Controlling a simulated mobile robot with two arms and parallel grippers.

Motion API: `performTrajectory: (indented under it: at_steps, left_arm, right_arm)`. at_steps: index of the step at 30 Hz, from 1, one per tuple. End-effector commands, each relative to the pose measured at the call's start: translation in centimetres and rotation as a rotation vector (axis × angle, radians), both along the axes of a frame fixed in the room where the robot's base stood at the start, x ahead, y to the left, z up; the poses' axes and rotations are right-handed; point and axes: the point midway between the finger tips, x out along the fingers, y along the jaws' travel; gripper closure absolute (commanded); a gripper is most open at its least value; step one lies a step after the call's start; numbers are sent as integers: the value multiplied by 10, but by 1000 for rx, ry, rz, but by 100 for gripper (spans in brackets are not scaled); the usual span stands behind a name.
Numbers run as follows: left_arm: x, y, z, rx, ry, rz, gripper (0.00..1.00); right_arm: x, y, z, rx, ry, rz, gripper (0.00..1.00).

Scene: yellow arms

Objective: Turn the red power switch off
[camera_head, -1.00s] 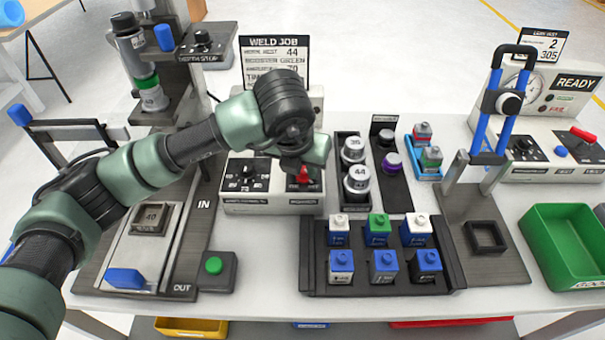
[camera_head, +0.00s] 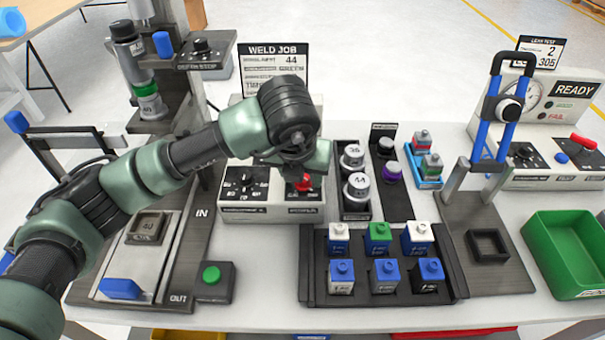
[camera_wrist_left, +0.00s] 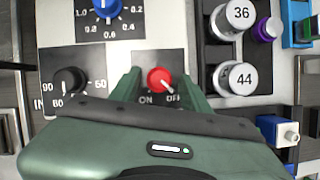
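The red power switch (camera_head: 304,183) is a small red knob on a black plate of the white weld control box (camera_head: 250,213). In the left wrist view the red knob (camera_wrist_left: 159,79) sits above the labels ON and OFF. Its exact pointing is hard to read. My left gripper (camera_head: 303,168) reaches down to the switch. In the left wrist view my left gripper (camera_wrist_left: 162,82) is open, with one finger on each side of the knob and small gaps showing. The arm partly hides the knob in the head view. My right gripper is not in view.
A dark dial (camera_wrist_left: 70,80) and a blue dial (camera_wrist_left: 107,8) share the box. Silver cylinders marked 36 and 44 (camera_head: 356,188) stand close to the right. A tray of capped blocks (camera_head: 382,295) lies in front. A green button box (camera_head: 212,280) is at front left.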

Motion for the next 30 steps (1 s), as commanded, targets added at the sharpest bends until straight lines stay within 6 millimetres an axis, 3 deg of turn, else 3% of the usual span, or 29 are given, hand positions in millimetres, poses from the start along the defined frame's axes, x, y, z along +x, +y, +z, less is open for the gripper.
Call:
performTrajectory:
  at_steps: [8,15,21,30]
  left_arm:
    - [-4,0,10,-2,-2,-2,53]
    - [-19,4,48,-2,-5,-1,53]
    - [-28,6,69,0,-2,0,53]
    - [-29,6,72,0,0,0,53]
  right_arm:
    - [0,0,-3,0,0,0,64]
    - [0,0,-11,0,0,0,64]
    - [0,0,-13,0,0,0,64]
    - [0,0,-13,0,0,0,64]
